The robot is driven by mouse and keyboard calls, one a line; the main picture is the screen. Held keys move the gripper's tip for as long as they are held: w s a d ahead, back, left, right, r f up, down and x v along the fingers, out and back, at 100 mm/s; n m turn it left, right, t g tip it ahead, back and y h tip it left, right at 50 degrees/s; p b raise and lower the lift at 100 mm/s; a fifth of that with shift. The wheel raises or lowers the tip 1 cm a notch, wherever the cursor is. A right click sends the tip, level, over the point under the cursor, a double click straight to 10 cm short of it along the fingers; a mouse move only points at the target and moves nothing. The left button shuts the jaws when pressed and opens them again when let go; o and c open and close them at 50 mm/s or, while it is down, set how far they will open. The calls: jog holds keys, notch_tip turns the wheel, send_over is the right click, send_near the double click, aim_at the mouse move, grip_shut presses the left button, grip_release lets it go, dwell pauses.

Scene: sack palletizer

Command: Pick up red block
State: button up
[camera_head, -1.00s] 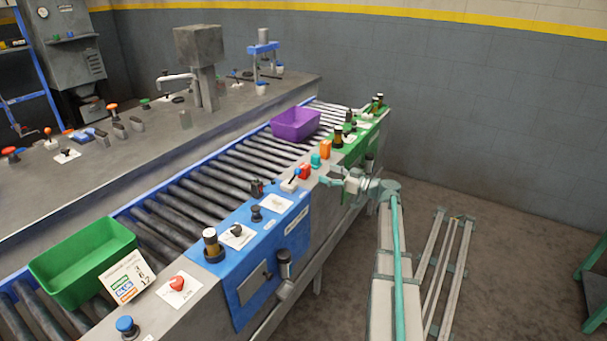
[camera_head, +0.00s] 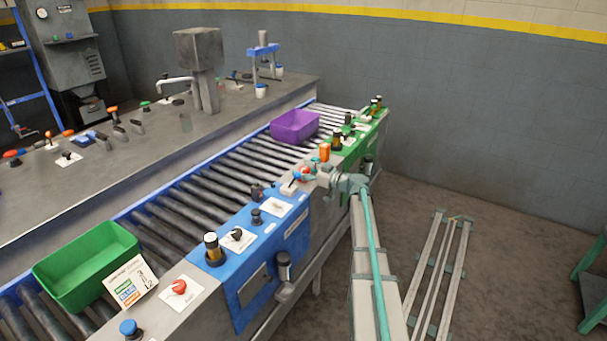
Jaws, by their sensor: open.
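The red block (camera_head: 304,169) is small and sits on the front ledge of the conveyor, between the blue and green panels, in the head view. My gripper (camera_head: 307,177) is at the end of my arm, right at the block and overlapping it in the picture. It is open. It hides part of the block, and I cannot tell whether its fingers are around the block or just in front of it. An orange block (camera_head: 324,151) stands a little farther back on the same ledge. The teal block between them is hard to make out now.
A small joystick on a white plate (camera_head: 289,187) stands close left of my gripper. A purple bin (camera_head: 295,126) and a green bin (camera_head: 88,262) rest on the roller conveyor (camera_head: 205,190). Buttons and dark posts line the ledge.

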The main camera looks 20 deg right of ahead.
jog(key=c, duration=1.3)
jog(key=shift+o, duration=0.2)
jog(key=shift+r, duration=0.1)
